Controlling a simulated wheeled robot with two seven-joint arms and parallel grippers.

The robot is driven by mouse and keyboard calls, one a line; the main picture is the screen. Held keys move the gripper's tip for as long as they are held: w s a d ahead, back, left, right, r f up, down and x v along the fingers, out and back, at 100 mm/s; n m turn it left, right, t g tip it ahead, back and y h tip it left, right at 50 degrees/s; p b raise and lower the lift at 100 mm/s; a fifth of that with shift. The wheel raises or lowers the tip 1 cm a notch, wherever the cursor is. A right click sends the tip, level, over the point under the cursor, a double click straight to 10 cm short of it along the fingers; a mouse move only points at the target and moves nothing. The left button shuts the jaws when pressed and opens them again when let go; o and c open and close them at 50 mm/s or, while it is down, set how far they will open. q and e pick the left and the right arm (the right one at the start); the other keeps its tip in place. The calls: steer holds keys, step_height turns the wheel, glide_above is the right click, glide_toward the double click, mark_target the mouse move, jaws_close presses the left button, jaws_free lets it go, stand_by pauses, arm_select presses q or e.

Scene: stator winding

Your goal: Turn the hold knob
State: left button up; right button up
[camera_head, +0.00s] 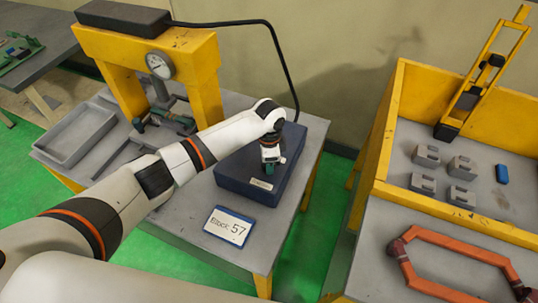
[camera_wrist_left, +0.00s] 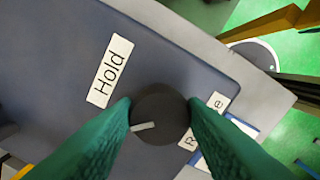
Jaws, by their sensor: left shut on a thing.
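The hold knob (camera_wrist_left: 159,112) is a round dark knob with a pale pointer line, on a dark blue control box. The pointer lies toward the lower left in the left wrist view. A white "Hold" label (camera_wrist_left: 110,71) is above left of the knob, and a second, partly covered label (camera_wrist_left: 217,103) is at its right. My left gripper (camera_wrist_left: 160,115) has its green fingers on both sides of the knob, shut on it. In the head view the left gripper (camera_head: 270,166) is over the blue box (camera_head: 235,178) and hides the knob. My right gripper is not in view.
A "Block 57" card (camera_head: 229,227) lies in front of the box. A yellow press frame (camera_head: 150,55) with a dial gauge and a grey tray (camera_head: 76,135) are at the left. A yellow-walled bench (camera_head: 385,125) with grey blocks stands at the right.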

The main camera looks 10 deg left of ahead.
arm_select(q)
steer(key=n+p, duration=0.1)
steer(key=n, duration=0.1)
steer(key=n+p, duration=0.2)
steer(key=n, duration=0.1)
steer(key=shift+r+n+p, duration=0.2)
steer(key=shift+n+p, duration=0.1)
steer(key=shift+w+n+p, duration=0.1)
steer(key=shift+n+p, duration=0.3)
steer(key=shift+n, duration=0.5)
steer(key=n, duration=0.2)
steer(key=shift+f+n, duration=0.1)
steer(key=shift+n, duration=0.3)
steer(key=n, duration=0.3)
steer(key=shift+n, duration=0.3)
steer(key=n, duration=0.4)
steer(key=shift+a, duration=0.1)
steer(key=n, duration=0.9)
steer(key=shift+a, duration=0.1)
steer(key=shift+n, duration=0.3)
